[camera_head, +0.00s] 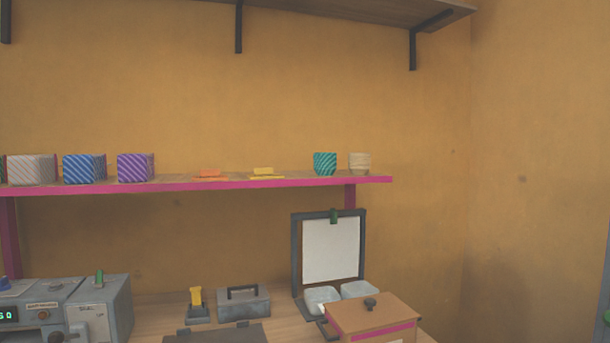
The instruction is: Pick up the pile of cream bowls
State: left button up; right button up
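A small pile of cream bowls (360,163) stands near the right end of the pink-edged shelf (225,184). It is upright, and faint lines run around it; the number of bowls is too small to tell. A teal striped container (325,164) stands just left of it, with a narrow gap between. Neither of my grippers shows in the head view.
Striped boxes, including a purple one (136,167), and orange (207,175) and yellow (263,173) items share the shelf. Below are a grey-framed white panel (329,251), a brown box (371,318) and a grey machine (62,312). An upper shelf (350,9) hangs above.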

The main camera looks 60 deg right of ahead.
aim_at(360, 163)
jog(key=z, duration=2.15)
jog(key=i+z, duration=0.1)
jog(key=z, duration=0.35)
